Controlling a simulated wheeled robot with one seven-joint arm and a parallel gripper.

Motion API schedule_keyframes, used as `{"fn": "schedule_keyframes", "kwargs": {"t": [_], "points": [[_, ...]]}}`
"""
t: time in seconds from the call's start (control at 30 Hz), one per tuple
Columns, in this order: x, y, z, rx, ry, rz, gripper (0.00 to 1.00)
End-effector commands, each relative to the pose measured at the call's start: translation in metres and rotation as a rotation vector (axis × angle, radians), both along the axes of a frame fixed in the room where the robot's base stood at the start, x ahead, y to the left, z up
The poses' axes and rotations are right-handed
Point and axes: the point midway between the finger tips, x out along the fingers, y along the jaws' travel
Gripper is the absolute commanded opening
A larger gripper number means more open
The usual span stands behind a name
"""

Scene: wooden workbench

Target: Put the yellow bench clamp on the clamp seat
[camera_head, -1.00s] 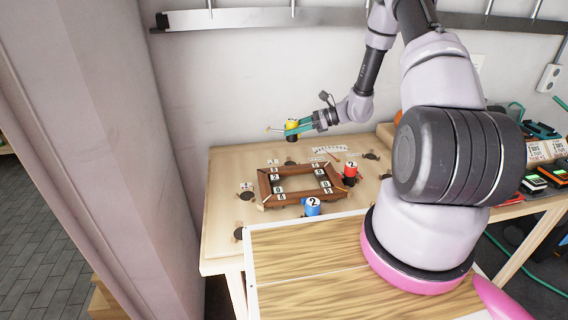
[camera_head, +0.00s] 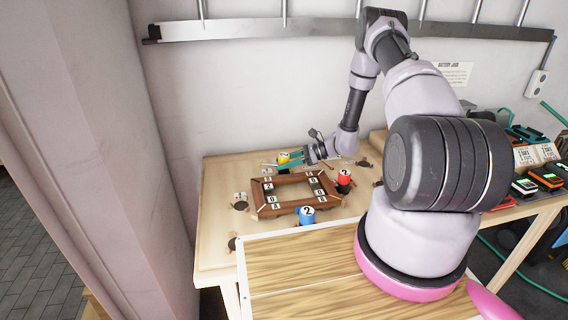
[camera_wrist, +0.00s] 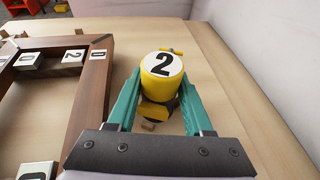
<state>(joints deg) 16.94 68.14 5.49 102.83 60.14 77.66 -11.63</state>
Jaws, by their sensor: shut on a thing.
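The yellow bench clamp (camera_wrist: 161,82) has a white top marked 2. In the head view the clamp (camera_head: 284,157) is at the back of the workbench, just behind the brown wooden frame (camera_head: 262,199). My gripper (camera_head: 290,163) is shut on it, with a green finger on each side in the wrist view (camera_wrist: 157,98). The clamp looks upright and low over the bench; I cannot tell whether it touches it. A small wooden piece (camera_wrist: 148,126) shows below it. The clamp seat under it is hidden or cannot be made out.
A blue clamp (camera_head: 307,217) stands at the frame's front and a red clamp (camera_head: 344,178) at its right. Dark round spots (camera_head: 240,206) mark the bench. The wall (camera_head: 240,90) is close behind. Devices (camera_head: 545,177) lie on the bench at the right.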

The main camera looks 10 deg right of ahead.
Motion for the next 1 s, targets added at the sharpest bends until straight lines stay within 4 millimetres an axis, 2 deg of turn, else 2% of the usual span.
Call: {"fn": "schedule_keyframes", "kwargs": {"t": [0.13, 0.17, 0.2, 0.23, 0.63, 0.77, 1.0], "points": [[0.0, 0.0, -0.003, 0.001, 0.001, 0.0, 0.0], [0.0, 0.0, -0.003, 0.0, 0.001, 0.0, 0.59], [0.0, 0.0, -0.003, 0.0, 0.0, 0.0, 0.74], [0.0, 0.0, -0.003, 0.0, 0.0, 0.0, 0.81], [0.0, -0.003, 0.002, 0.0, 0.0, -0.001, 0.81], [-0.003, -0.021, 0.008, -0.001, -0.001, -0.004, 0.81], [-0.013, -0.07, 0.026, -0.001, 0.0, -0.003, 0.81]]}}
